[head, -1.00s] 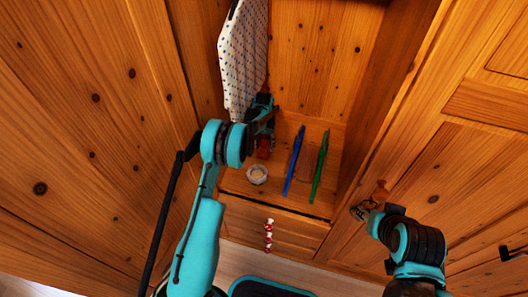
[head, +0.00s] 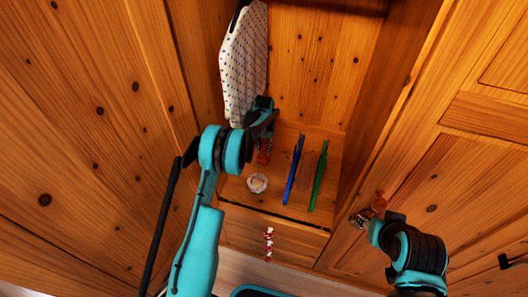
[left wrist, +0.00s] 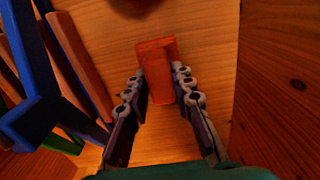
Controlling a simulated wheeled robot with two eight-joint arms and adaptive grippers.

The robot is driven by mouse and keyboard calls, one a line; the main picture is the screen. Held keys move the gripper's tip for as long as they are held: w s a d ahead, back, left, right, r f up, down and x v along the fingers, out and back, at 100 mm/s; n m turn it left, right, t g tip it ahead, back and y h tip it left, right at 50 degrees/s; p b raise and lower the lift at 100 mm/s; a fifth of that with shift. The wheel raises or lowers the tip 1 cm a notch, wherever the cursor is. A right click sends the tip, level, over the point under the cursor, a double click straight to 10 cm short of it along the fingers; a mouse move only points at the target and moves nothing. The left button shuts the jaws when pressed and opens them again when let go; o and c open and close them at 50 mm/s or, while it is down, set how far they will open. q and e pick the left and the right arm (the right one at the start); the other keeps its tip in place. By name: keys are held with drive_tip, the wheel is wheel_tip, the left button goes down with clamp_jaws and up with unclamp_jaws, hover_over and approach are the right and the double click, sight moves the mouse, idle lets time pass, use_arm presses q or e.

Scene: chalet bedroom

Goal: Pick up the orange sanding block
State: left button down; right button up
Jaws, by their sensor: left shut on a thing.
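The orange sanding block (left wrist: 156,68) is between the two fingers of my left gripper (left wrist: 155,90) in the left wrist view, and the fingers are shut on it. In the head view the block (head: 264,153) shows partly below my left gripper (head: 263,138), inside the wooden cabinet. I cannot tell whether it is clear of the shelf board. My right gripper (head: 366,215) is at the cabinet front on the right, by a small brown knob-like thing; its fingers are too small to read.
A dotted ironing board (head: 243,65) stands at the left wall. Cabinet walls are close on both sides.

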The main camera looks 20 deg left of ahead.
sight(264, 148)
use_arm(q)
wheel_tip(264, 148, up, 5)
drive_tip(key=shift+f+p, duration=0.15)
drive_tip(key=shift+p, duration=0.6)
drive_tip(key=s+d+p, duration=0.1)
drive_tip(key=s+d, duration=0.2)
drive_tip(key=s, duration=0.5)
drive_tip(key=s+d+p, duration=0.1)
drive_tip(key=s+d, duration=0.2)
drive_tip(key=s, duration=0.6)
drive_tip(key=shift+d+f+p, duration=0.2)
drive_tip(key=shift+f+p, duration=0.1)
drive_tip(key=c, duration=2.2)
unclamp_jaws()
drive_tip(key=shift+w, duration=0.1)
drive_tip(key=shift+a, duration=0.1)
clamp_jaws()
